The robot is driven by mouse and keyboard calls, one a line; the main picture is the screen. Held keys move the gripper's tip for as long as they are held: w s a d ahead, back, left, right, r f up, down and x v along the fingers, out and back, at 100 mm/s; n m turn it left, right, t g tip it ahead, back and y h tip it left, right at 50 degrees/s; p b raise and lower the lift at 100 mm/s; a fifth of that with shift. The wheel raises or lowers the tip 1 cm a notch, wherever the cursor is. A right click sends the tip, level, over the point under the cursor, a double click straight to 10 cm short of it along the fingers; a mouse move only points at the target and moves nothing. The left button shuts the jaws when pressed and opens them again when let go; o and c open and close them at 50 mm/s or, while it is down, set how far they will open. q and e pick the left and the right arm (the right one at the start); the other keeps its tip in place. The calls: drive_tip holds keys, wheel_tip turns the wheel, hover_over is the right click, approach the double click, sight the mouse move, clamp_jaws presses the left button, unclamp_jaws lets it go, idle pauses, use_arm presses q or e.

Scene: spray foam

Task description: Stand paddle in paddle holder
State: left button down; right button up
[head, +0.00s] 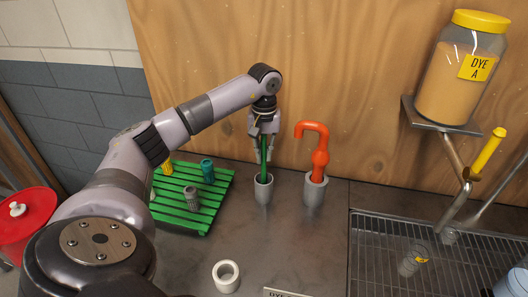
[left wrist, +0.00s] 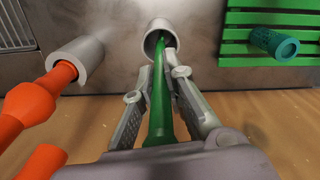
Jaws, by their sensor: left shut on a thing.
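A long green paddle (head: 264,157) stands close to upright with its lower end inside the mouth of a grey cup-shaped holder (head: 264,190). My left gripper (head: 263,158) is shut on the paddle above the holder's rim. In the left wrist view the green paddle (left wrist: 160,100) runs between the fingers (left wrist: 160,78) into the holder's opening (left wrist: 158,38). Whether its end touches the holder's bottom is hidden. A second grey holder (head: 315,191) stands to the right with an orange hooked tool (head: 320,158) in it. My right gripper is not in view.
A green slatted rack (head: 190,215) with several small textured cylinders lies on the left. A wire-grid sink (head: 375,245) and a dye jar (head: 462,75) are on the right. A wooden wall closes the back.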

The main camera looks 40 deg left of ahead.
use_arm(q)
drive_tip(key=c, duration=1.7)
unclamp_jaws()
drive_tip(key=shift+f, duration=0.15)
drive_tip(key=shift+o, duration=0.2)
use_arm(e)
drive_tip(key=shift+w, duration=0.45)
use_arm(q)
wheel_tip(320, 180, up, 8)
drive_tip(key=shift+w+f+b, duration=0.1)
drive_tip(key=shift+b, duration=1)
wheel_tip(320, 180, up, 3)
drive_tip(key=shift+r+p, duration=0.15)
drive_tip(key=shift+p, duration=0.2)
drive_tip(key=shift+r, duration=0.65)
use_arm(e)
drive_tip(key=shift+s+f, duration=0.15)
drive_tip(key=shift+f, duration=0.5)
use_arm(q)
drive_tip(key=shift+f, duration=0.1)
